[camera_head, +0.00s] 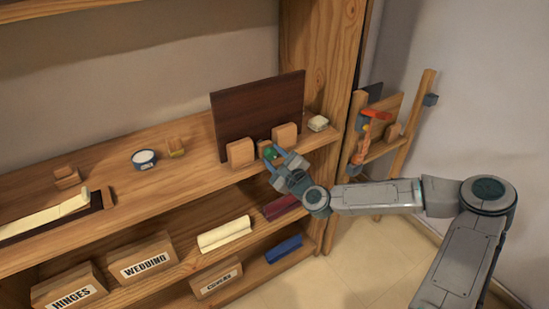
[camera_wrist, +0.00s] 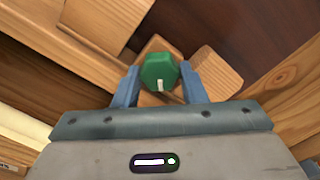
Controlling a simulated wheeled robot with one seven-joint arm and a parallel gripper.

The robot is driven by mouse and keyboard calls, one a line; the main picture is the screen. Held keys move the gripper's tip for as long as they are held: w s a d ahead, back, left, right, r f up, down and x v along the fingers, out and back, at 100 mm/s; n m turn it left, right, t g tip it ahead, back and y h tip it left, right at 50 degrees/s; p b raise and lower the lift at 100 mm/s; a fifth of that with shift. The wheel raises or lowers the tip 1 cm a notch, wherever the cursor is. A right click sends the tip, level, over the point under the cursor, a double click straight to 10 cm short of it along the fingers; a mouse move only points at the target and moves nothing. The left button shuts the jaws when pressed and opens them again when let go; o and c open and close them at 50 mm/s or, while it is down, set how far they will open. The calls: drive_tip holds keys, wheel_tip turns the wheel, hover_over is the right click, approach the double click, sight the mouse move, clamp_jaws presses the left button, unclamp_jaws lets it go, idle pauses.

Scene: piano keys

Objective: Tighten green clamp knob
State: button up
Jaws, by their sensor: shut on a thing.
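The green clamp knob (camera_wrist: 160,72) shows in the wrist view as a rounded, faceted green knob with a white mark at its lower edge. It sits in front of a small wooden block (camera_wrist: 156,46). My gripper (camera_wrist: 159,78) has one blue finger on each side of the knob and is shut on it. In the head view the knob (camera_head: 270,153) is a small green spot between the fingers of my gripper (camera_head: 277,160), in front of the dark board (camera_head: 258,105). The fingers partly hide the clamp there.
Wooden blocks (camera_head: 240,152) and (camera_head: 285,134) flank the clamp on the wooden shelf (camera_head: 115,177). Labelled boxes (camera_head: 143,259) are below. A wooden upright (camera_head: 345,150) stands at right.

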drive_tip(key=shift+m, duration=0.4)
drive_tip(key=o, duration=1)
drive_tip(key=shift+c, duration=0.2)
drive_tip(key=shift+s+f, duration=0.1)
drive_tip(key=shift+s, duration=0.05)
